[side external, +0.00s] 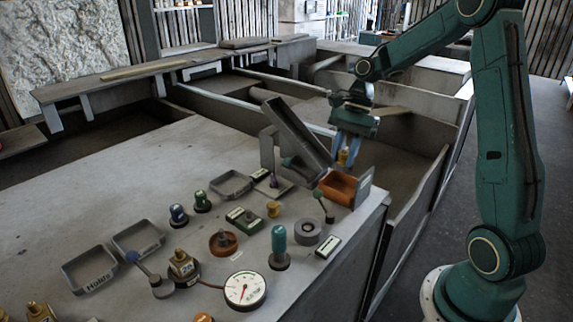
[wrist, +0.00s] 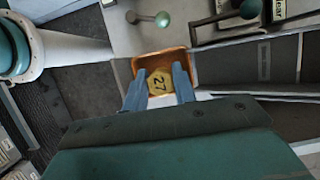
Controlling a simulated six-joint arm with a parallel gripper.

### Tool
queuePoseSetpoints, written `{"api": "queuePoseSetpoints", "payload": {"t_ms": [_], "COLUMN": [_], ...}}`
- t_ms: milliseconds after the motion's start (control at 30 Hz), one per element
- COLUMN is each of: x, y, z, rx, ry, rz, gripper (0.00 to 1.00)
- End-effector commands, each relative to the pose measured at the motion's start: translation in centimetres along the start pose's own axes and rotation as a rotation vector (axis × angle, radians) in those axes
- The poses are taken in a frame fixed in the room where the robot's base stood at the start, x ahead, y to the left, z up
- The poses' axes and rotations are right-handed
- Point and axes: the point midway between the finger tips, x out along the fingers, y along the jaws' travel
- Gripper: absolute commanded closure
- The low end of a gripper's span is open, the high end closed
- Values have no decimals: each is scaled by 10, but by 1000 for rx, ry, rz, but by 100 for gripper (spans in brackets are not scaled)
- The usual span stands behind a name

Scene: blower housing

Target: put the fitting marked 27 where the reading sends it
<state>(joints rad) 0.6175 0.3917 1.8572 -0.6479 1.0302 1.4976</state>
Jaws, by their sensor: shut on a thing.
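The brass-yellow fitting marked 27 (wrist: 159,83) is between the two blue fingers of my gripper (wrist: 158,76), which is shut on it. In the side view the fitting (side external: 343,157) shows at the fingertips of my gripper (side external: 347,155), held up in the air. An orange-brown open bin (side external: 338,190) at the table's right corner is just below it; in the wrist view the bin (wrist: 165,53) lies behind the fitting. A round white gauge (side external: 245,289) with a red needle stands at the front; its reading is too small to tell.
A tilted grey chute (side external: 297,135) stands close left of my gripper. A green-knobbed lever (side external: 322,198) is by the bin. Grey trays (side external: 90,270), another brass fitting (side external: 183,265) and several knobs crowd the front table. The table's back left is clear.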

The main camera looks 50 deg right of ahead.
Motion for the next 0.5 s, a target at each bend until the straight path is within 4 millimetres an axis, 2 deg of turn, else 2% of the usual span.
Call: {"api": "queuePoseSetpoints", "payload": {"t_ms": [33,200,500], "x": [-2,-4,-2], "y": [1,3,3], "z": [-8,-21,-23], "rx": [3,0,0], "ry": [-1,-3,-4], "rz": [-1,0,0], "gripper": [100,100,100]}}
